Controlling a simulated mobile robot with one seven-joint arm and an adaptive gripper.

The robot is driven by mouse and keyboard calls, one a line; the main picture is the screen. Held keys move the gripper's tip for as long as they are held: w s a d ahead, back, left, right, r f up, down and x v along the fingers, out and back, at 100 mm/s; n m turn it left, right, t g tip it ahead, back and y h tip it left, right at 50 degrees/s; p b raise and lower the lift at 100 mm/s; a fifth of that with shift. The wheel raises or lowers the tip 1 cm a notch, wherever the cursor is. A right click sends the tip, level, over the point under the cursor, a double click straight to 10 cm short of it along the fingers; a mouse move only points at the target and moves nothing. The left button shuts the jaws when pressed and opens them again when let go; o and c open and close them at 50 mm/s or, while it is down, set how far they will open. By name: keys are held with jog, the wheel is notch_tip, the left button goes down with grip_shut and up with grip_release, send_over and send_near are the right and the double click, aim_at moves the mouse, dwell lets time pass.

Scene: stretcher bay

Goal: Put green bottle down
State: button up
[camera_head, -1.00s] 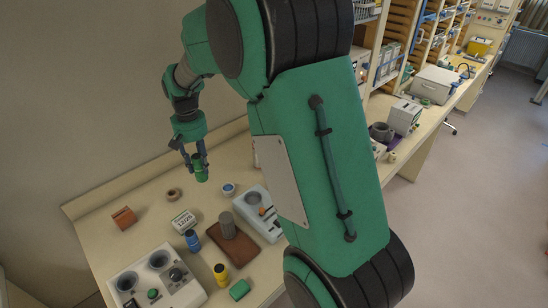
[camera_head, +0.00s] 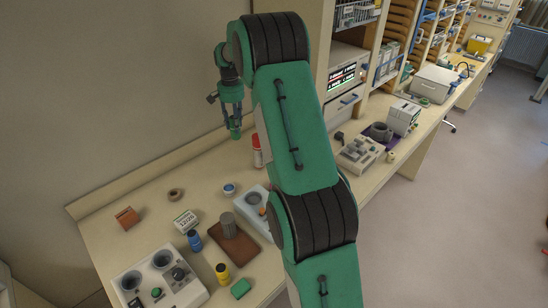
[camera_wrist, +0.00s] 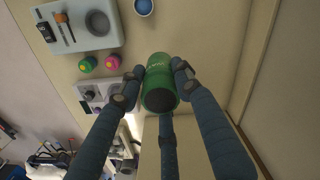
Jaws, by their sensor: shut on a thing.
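The green bottle (camera_wrist: 160,82) is held between the fingers of my gripper (camera_wrist: 157,75) in the wrist view, with its dark round end toward the camera. In the head view my gripper (camera_head: 234,125) hangs above the back of the table (camera_head: 150,192), near the wall, with the green bottle (camera_head: 235,133) at its fingertips. The bottle appears to be off the table surface.
The table's back left looks fairly clear.

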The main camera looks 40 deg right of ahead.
jog(key=d+f+m+p, duration=0.1)
jog(key=d+f+m, duration=0.15)
jog(key=d, duration=0.85)
jog(key=d+f+m+p, duration=0.15)
jog(key=d+m, duration=0.25)
jog(key=d, duration=0.8)
notch_tip(320, 180, down, 11)
jog(key=shift+w+f+n, duration=0.1)
jog(key=shift+n, duration=0.15)
notch_tip(320, 180, down, 6)
jog(key=shift+f, duration=0.1)
jog(key=shift+f, duration=1.8)
jog(key=shift+f, duration=0.15)
